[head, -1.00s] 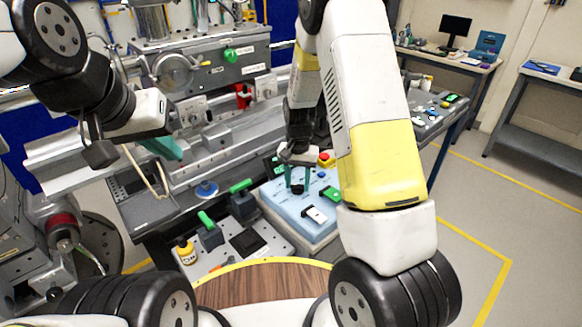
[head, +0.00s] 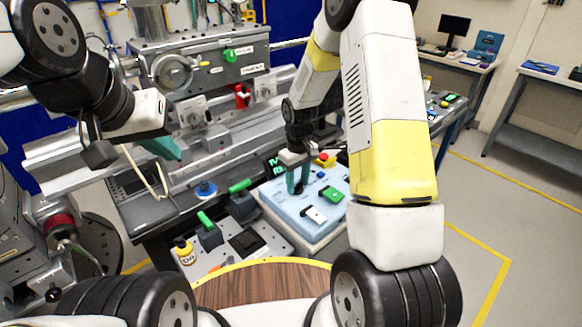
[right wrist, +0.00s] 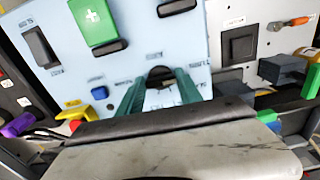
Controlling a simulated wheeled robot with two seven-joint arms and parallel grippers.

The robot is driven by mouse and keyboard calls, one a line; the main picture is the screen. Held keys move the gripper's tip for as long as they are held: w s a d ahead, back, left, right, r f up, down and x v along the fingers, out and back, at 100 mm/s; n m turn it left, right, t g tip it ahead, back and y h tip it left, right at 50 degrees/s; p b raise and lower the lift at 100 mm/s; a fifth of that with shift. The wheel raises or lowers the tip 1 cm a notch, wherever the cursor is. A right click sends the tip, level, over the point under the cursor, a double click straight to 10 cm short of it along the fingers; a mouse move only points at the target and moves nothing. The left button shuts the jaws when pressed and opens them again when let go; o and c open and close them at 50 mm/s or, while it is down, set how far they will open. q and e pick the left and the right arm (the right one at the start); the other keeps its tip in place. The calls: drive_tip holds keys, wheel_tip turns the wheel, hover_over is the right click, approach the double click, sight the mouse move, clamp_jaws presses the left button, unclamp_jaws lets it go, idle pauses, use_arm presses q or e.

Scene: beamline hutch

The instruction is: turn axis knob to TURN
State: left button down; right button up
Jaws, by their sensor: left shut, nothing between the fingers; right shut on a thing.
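The axis knob is a small black knob (right wrist: 160,75) on the light blue control panel (head: 280,203). The panel also fills the upper middle of the right wrist view (right wrist: 150,37). My right gripper (head: 298,183) points down at the panel, its teal fingers shut on the knob. In the right wrist view its fingers (right wrist: 161,82) stand on either side of the knob. I cannot read the knob's pointer or the printed labels around it. My left gripper (head: 160,148) is shut and empty, well to the left above the machine bed.
A red button on a yellow base (head: 325,159), a green switch (head: 332,194) and a white switch (head: 313,215) sit close around the knob. The floor at right is open.

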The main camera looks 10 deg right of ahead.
sight(298, 185)
drive_tip(key=shift+n, duration=1.1)
drive_tip(key=shift+w, duration=0.1)
drive_tip(key=o, duration=1.4)
wheel_tip(298, 185, up, 8)
drive_tip(key=shift+f, duration=0.1)
